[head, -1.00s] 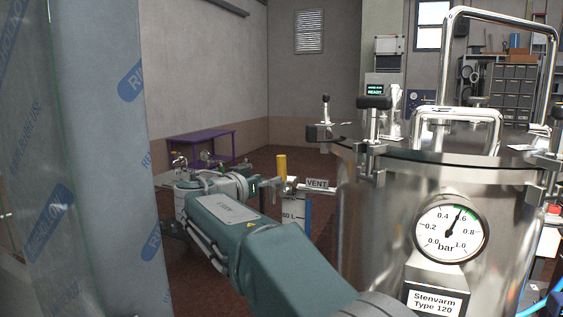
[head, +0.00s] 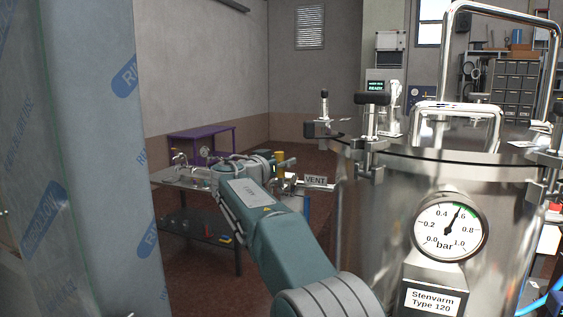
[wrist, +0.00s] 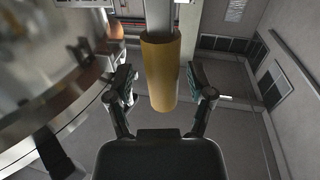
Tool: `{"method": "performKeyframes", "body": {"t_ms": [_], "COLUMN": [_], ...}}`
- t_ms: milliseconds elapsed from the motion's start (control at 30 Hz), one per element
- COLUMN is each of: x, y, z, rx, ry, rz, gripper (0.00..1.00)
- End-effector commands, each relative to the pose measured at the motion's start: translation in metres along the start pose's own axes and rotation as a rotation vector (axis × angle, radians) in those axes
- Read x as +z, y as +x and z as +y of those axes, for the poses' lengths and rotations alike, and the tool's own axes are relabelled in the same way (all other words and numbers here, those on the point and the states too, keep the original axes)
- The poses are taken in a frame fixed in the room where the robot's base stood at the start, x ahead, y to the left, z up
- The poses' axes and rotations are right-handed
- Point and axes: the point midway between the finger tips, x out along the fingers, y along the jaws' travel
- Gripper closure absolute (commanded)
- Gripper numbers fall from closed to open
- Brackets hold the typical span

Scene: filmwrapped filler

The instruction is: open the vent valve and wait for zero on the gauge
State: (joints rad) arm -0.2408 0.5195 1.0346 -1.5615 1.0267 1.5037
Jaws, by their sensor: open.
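The vent valve's yellow handle (head: 280,157) shows only in part behind my wrist in the head view, beside the VENT label (head: 315,181). In the wrist view the yellow handle (wrist: 160,72) is a cylinder pointing toward my palm. My gripper (wrist: 161,84) is open, with one finger on each side of the handle and a visible gap on both sides. In the head view my arm largely hides the gripper. The round gauge (head: 450,228) on the steel vessel (head: 390,225) has its needle between 0.4 and 0.6 bar.
A film-wrapped column (head: 75,160) stands close on the left. A steel table (head: 165,178) with fittings stands behind my arm, and a purple table (head: 200,133) farther back. The vessel's lid clamps (head: 372,98) and tall tube handle (head: 447,60) rise on the right.

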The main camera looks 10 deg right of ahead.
Motion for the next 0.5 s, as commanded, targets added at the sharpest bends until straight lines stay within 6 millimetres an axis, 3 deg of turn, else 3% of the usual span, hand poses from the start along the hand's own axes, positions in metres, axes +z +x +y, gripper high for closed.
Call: {"method": "performKeyframes", "body": {"t_ms": [233,267,400,500], "x": [0.0003,0.0003,0.0003,0.0007], "y": [0.0013,0.0016,0.0032,0.0039], "z": [-0.0001,0.0003,0.0019,0.0018], "rx": [-0.001,-0.001,0.000,0.000], "ry": [0.000,0.000,0.001,0.001], "rz": [-0.001,-0.001,-0.002,-0.002], "gripper": [0.31,0.40,1.00,1.00]}}
